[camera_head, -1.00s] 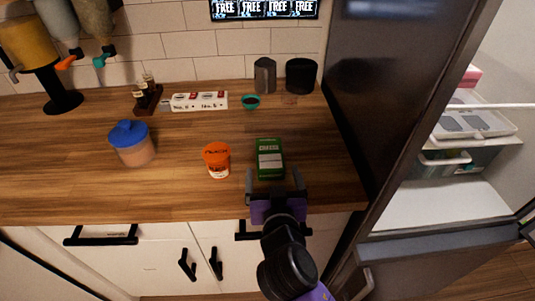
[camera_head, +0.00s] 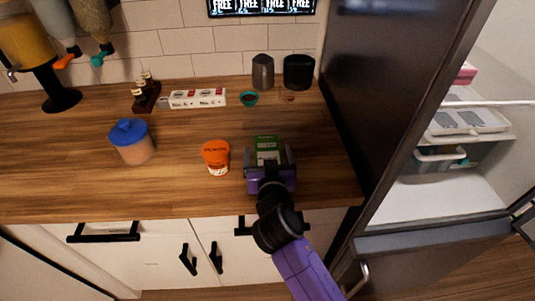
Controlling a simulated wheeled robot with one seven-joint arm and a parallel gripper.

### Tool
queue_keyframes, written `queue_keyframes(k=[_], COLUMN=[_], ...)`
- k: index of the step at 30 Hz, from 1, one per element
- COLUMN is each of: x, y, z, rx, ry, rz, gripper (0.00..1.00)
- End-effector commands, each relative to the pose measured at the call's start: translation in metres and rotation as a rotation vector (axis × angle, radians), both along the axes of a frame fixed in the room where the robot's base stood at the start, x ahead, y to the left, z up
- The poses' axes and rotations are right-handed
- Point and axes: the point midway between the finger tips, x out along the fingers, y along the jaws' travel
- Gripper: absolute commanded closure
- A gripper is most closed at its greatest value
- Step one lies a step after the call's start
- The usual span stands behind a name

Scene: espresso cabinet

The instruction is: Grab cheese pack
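A green pack (camera_head: 266,141) with a pale label, which I take to be the cheese pack, stands on the wooden counter near its front right. No readable word on it confirms this. My purple and dark gripper (camera_head: 269,151) is at the pack, with one finger on its left and one on its right. The fingers look spread around the pack; whether they touch it is too small to tell. The gripper body hides the near, lower part of the pack.
An orange-lidded tub (camera_head: 216,157) stands close left of the gripper. A blue-lidded jar (camera_head: 132,142) is farther left on the counter (camera_head: 60,165). A small teal bowl (camera_head: 249,98) and two dark canisters stand behind. An open fridge (camera_head: 440,200) is at the right.

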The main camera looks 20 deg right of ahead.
Motion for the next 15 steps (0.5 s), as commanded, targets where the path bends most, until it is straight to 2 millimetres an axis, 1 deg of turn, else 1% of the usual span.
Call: queue_keyframes(k=[1,10,11,15], x=[-0.0002,-0.0004,-0.0004,-0.0001], y=[0.0002,0.0002,0.0002,0.0004], z=[-0.0001,0.0,0.0,0.001], rx=[0.0,0.0,0.0,0.0], ry=[0.0,0.0,0.0,-0.002], rz=[0.0,0.0,0.0,0.001], gripper=[0.27,0.86,0.9,0.9])
